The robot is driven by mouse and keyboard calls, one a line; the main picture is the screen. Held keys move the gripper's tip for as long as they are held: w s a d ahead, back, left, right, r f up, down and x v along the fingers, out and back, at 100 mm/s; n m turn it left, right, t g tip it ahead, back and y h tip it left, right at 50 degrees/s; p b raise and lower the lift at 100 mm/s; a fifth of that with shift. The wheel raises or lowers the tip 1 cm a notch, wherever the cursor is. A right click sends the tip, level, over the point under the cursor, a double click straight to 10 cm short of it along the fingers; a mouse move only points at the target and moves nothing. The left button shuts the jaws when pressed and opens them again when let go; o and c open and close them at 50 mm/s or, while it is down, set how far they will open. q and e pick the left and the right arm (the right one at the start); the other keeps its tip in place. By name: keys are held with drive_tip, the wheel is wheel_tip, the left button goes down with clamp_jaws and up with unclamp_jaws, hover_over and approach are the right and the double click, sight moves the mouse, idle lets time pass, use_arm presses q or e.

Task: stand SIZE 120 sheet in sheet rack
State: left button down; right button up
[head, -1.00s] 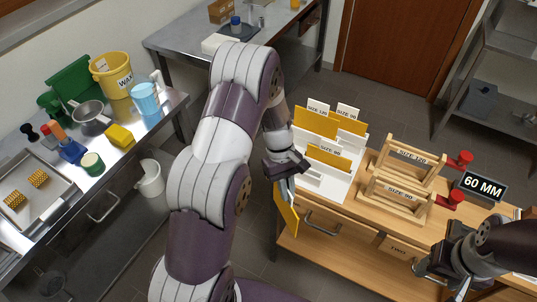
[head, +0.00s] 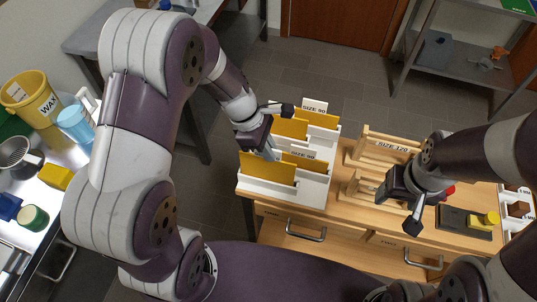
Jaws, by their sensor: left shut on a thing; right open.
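My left gripper (head: 270,148) is shut at the top of a yellow sheet (head: 267,171) at the front left of the white holder (head: 312,190). The sheet's lower edge is hidden behind the holder's front wall, and I see no size label on it. More yellow sheets (head: 323,119) stand in the holder, near tags reading SIZE 90 (head: 315,105) and another size. The wooden rack labelled SIZE 120 (head: 392,147) stands to the right on the table, with a second wooden rack (head: 358,190) in front of it. My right gripper (head: 396,212) is open and empty over the racks' right side, partly covering them.
The wooden table (head: 336,213) has drawers with handles. A dark plate with a yellow block (head: 482,221) lies at its right. A steel counter with a yellow bucket (head: 30,95) is at the left. A metal shelf (head: 462,75) stands at the back right.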

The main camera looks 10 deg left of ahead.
use_arm(q)
wheel_tip(320, 180, down, 3)
drive_tip(key=shift+w+r, duration=0.1)
drive_tip(key=c, duration=1.2)
unclamp_jaws()
drive_tip(key=shift+w+d, duration=0.1)
drive_tip(key=shift+w, duration=0.05)
drive_tip(key=v, duration=1.1)
drive_tip(key=s+a+f+m+t+y, duration=0.1)
drive_tip(key=s+m, duration=0.8)
drive_tip(key=m, duration=0.9)
drive_tip(key=a+f+y, duration=0.1)
drive_tip(key=a+y, duration=0.1)
drive_tip(key=y, duration=0.1)
drive_tip(key=shift+f+t+b, duration=0.3)
drive_tip(key=shift+b, duration=0.05)
